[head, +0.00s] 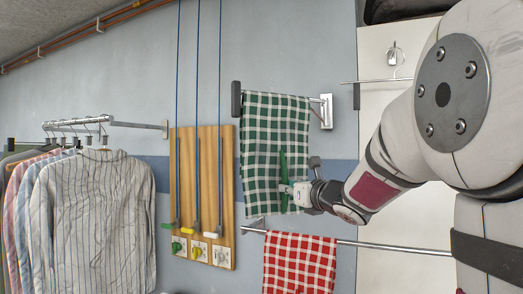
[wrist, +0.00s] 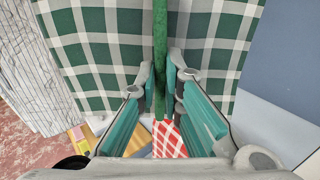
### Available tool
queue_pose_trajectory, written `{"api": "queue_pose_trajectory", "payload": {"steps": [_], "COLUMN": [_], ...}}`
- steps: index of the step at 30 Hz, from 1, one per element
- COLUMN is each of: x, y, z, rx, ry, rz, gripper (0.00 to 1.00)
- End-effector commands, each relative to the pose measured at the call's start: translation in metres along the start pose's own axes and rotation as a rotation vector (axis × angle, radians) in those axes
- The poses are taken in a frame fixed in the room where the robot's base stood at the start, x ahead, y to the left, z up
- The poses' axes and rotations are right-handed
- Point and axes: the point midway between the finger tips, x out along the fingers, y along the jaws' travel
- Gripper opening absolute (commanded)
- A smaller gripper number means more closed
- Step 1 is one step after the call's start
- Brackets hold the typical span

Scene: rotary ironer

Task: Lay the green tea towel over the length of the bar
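The green and white checked tea towel (head: 262,135) hangs over the short upper bar (head: 316,101), covering most of its length. Bare bar shows at the right by the wall bracket, and the dark end cap (head: 236,99) shows at the left. The towel fills much of the wrist view (wrist: 100,50). My gripper (head: 286,189) is at the towel's front, low down and right of its middle. In the wrist view, the fingers (wrist: 162,88) are close together on a narrow solid-green upright strip, which looks like a pinched fold of the towel. The strip's far side is hidden.
A red checked towel (head: 300,262) hangs on a lower rail (head: 395,247) below my gripper. A wooden board (head: 207,190) with cords and coloured handles stands left of the towel. Striped shirts (head: 95,210) hang on a rail at far left. Bare wall lies above.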

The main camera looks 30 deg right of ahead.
Motion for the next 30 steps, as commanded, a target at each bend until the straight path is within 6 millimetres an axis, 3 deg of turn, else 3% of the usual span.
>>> {"api": "queue_pose_trajectory", "payload": {"steps": [7,30], "x": [-0.001,-0.005], "y": [0.0,0.0], "z": [0.006,0.076], "rx": [-0.001,-0.001], "ry": [-0.001,-0.001], "rz": [0.001,0.001], "gripper": [0.0,0.0]}}
